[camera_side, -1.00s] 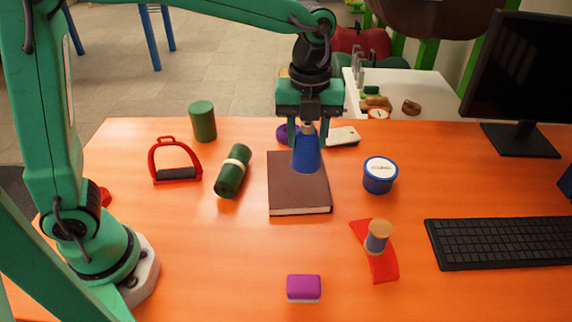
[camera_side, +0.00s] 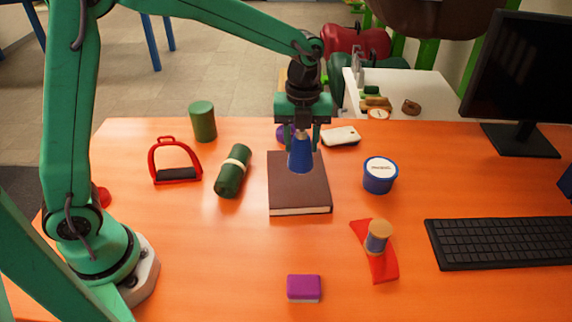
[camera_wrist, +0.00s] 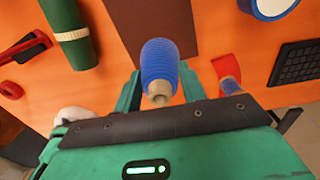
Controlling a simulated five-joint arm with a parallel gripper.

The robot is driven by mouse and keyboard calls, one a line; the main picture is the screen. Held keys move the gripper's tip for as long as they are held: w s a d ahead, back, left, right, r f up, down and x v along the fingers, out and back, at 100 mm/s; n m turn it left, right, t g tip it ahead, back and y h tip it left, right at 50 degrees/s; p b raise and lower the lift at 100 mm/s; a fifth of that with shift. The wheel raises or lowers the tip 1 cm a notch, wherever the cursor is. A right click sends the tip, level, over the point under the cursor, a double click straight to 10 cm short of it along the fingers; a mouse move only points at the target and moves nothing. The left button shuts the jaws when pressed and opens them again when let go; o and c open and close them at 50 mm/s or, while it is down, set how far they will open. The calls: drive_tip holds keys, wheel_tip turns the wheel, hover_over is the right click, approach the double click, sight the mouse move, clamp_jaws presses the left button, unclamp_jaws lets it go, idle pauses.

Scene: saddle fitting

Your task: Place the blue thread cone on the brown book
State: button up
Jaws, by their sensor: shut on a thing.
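The blue thread cone (camera_side: 300,157) is upright, with its narrow tip up between my gripper's fingers. My gripper (camera_side: 301,132) points down and is shut on the cone near its top. The brown book (camera_side: 313,197) lies flat on the orange table, and the cone is over its back half in the side view. I cannot tell whether the cone's base touches the book. In the wrist view the cone (camera_wrist: 159,62) stands between the fingers, with the brown book (camera_wrist: 198,25) beyond it.
A green roll with a pale band (camera_side: 233,171) lies left of the book, beside a red stirrup (camera_side: 175,163). A blue tub (camera_side: 379,176) stands to the right. A white item (camera_side: 341,136) and a purple item (camera_side: 283,134) are behind. A spool on red cloth (camera_side: 377,238) is front right.

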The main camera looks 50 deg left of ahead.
drive_tip(key=shift+w+a+f, duration=0.5)
drive_tip(key=shift+a+f, duration=0.1)
drive_tip(key=shift+f, duration=0.55)
drive_tip(key=shift+w+a+f, duration=0.5)
drive_tip(key=shift+a+f, duration=0.15)
drive_tip(key=shift+f, duration=0.5)
drive_tip(key=shift+w+a+f, duration=0.5)
drive_tip(key=shift+a+f, duration=0.1)
drive_tip(key=shift+f, duration=0.55)
drive_tip(key=shift+f, duration=0.15)
drive_tip(key=o, duration=1)
wheel_tip(320, 180, up, 12)
drive_tip(key=shift+r, duration=0.15)
drive_tip(key=shift+s, duration=0.1)
